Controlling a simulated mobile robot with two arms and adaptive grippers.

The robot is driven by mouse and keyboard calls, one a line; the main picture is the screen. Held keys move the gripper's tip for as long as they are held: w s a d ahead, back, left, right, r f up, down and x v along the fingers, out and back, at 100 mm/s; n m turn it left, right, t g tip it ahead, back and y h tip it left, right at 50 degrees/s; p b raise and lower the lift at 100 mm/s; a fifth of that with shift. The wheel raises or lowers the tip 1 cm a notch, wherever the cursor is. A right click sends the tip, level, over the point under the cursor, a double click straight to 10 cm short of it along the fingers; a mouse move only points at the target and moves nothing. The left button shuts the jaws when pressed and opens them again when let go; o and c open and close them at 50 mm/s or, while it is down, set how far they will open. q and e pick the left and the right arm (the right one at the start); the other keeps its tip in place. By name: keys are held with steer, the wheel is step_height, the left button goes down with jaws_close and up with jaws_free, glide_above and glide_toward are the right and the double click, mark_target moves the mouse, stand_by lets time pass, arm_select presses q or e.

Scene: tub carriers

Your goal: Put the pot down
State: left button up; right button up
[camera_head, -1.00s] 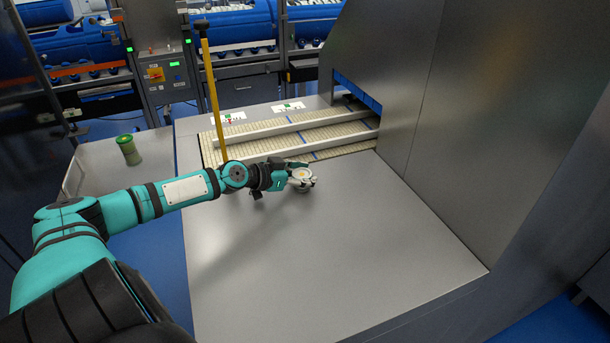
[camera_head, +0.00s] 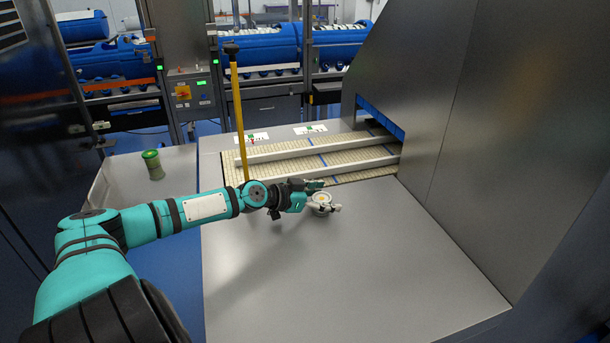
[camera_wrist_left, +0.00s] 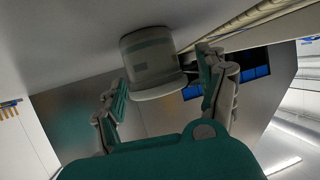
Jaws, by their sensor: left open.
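The pot (camera_head: 322,198) is a small, pale round vessel on the bare grey metal worktop (camera_head: 330,265), just in front of the conveyor. My left gripper (camera_head: 326,195) is open around it, with one finger on its far side and one on its near side. In the left wrist view the picture is turned over, and the pot (camera_wrist_left: 150,55) stands with its base against the worktop and its wide rim away from it. The open fingers show at both sides of it, with a clear gap on the right. My right gripper is not in view.
A beige conveyor (camera_head: 350,158) with pale rails runs behind the pot, into a metal housing (camera_head: 470,110) on the right. A yellow pole (camera_head: 239,120) stands near my left wrist. The front worktop is clear.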

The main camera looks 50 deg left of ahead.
arm_select(q)
steer(key=v, duration=1.1)
steer(key=shift+s+p, duration=0.3)
steer(key=shift+s, duration=0.05)
